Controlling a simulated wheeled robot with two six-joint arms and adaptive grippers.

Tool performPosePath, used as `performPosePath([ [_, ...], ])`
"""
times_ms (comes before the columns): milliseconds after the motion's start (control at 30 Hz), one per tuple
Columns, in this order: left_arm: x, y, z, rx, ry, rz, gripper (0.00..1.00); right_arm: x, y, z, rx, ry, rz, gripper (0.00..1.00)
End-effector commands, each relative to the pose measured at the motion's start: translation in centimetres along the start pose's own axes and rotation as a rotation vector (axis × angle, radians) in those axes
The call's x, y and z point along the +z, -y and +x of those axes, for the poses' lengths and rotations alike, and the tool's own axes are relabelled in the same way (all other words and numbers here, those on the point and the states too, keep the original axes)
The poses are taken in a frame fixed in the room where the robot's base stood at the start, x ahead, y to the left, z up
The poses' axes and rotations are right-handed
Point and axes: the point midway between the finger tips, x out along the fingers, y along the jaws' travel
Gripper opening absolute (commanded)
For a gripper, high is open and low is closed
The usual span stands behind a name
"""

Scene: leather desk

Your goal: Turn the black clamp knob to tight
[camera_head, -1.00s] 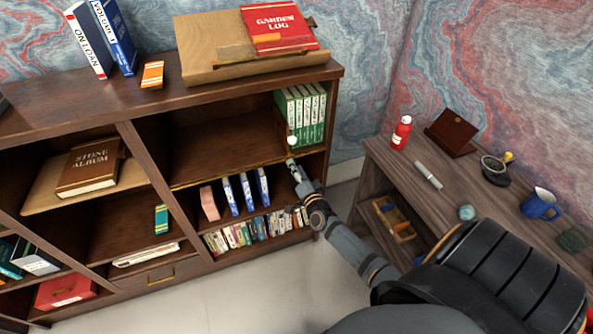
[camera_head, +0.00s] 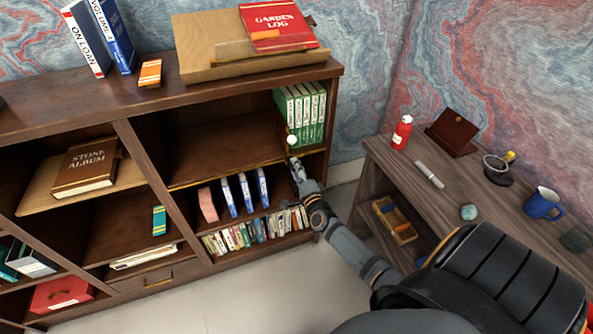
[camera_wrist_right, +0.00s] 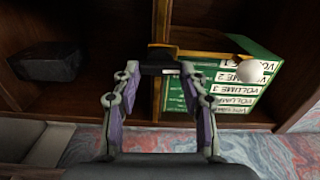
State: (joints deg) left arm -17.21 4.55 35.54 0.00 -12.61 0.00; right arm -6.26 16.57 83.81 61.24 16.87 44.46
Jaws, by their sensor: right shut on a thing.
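The black clamp knob (camera_wrist_right: 163,60) shows in the right wrist view as a dark piece between my fingertips, beside a brass-coloured bar. My right gripper (camera_wrist_right: 162,70) is shut on it, one finger at each side. In the head view my right gripper (camera_head: 295,164) is at the front edge of the bookcase's right-hand shelf, below the green volumes. There the gripper hides the knob, and I cannot read its turn or any mark on it. My left gripper is not in view.
Green volumes (camera_head: 301,113) stand close behind the gripper, with a white ball (camera_head: 291,139) in front of them. A brass strip (camera_head: 226,174) runs along the shelf edge. The desk (camera_head: 450,200) at right holds a red bottle (camera_head: 402,132) and a blue mug (camera_head: 541,203).

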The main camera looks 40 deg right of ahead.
Motion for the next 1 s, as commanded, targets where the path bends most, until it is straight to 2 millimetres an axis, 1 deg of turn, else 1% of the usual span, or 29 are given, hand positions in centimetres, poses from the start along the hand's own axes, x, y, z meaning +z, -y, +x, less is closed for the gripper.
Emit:
performPosePath([
  [367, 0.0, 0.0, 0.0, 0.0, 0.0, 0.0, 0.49, 0.0, -0.1, -0.1, 0.003, 0.0, 0.002, 0.12],
  [400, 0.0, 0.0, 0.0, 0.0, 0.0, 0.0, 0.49, 0.0, -0.1, -0.1, 0.003, 0.0, 0.002, 0.48],
  [533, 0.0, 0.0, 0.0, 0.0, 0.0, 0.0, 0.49, 0.0, -0.1, 0.0, 0.003, 0.0, 0.002, 0.66],
  [767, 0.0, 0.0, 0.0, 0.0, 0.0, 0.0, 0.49, 0.0, -0.1, 0.0, 0.001, 0.0, 0.002, 0.66],
  [867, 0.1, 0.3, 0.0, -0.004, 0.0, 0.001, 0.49, 0.0, -0.1, -0.2, 0.001, 0.0, 0.002, 0.66],
  [967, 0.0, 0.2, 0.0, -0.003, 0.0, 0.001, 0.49, 0.0, -0.2, -1.5, 0.003, 0.001, 0.003, 0.66],
  [1000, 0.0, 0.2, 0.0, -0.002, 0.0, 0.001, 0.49, 0.0, -0.2, -2.3, 0.005, 0.002, 0.002, 0.66],
])
